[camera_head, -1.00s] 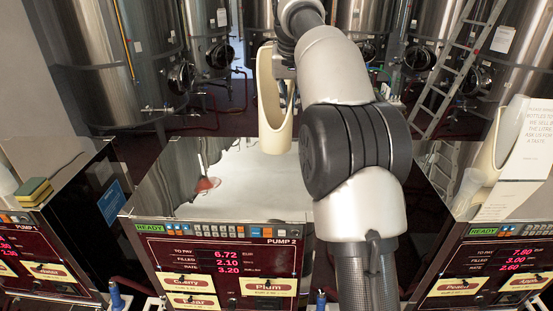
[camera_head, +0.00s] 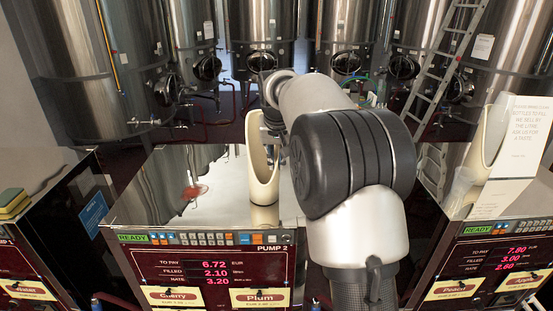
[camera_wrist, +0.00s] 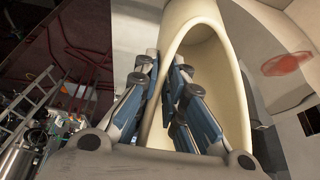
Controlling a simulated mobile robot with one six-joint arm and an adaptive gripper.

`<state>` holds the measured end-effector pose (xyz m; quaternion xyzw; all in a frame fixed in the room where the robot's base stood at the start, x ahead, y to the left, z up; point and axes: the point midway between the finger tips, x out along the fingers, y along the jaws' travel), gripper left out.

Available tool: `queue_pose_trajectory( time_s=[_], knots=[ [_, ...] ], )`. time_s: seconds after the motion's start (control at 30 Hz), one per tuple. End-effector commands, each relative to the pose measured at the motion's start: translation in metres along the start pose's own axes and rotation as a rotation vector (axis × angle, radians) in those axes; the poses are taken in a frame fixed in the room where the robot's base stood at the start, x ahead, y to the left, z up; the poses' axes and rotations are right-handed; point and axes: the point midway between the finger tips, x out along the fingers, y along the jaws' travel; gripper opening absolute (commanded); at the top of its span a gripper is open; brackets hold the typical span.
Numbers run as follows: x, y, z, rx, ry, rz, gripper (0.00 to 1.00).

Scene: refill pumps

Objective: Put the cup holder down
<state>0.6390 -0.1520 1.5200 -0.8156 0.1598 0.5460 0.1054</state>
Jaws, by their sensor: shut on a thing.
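The cream cup holder (camera_head: 262,189), a tall scoop with an open oval front, is upright over the shiny steel top (camera_head: 225,207) of Pump 2, right of its middle. Its base is at or just above the top; I cannot tell whether it touches. In the wrist view the cup holder (camera_wrist: 215,65) fills the upper middle. My gripper (camera_wrist: 165,67) is shut on its wall, with one finger outside and the other inside the opening. In the head view my arm hides most of the gripper.
A red stain (camera_head: 193,191) marks the steel top left of the holder. Another cream holder (camera_head: 490,138) and a paper sign (camera_head: 515,140) stand on the right pump. A sponge (camera_head: 12,203) lies on the left pump. Steel tanks (camera_head: 265,35) and a ladder (camera_head: 443,65) are behind.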

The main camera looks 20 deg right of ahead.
Motion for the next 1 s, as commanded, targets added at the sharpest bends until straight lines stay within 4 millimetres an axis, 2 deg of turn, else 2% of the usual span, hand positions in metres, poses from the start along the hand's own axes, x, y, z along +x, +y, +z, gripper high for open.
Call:
queue_pose_trajectory(
  time_s=[0.3,0.33,0.63,1.0],
  knots=[
    [0.0025,-0.0001,0.0006,0.000,0.002,0.000,0.00],
    [0.0028,0.0000,0.0010,0.000,0.001,0.000,0.12],
    [0.0023,0.0001,0.0008,0.000,0.000,0.000,0.31],
    [-0.0027,0.0000,-0.0013,0.000,0.001,0.000,0.31]
  ],
)
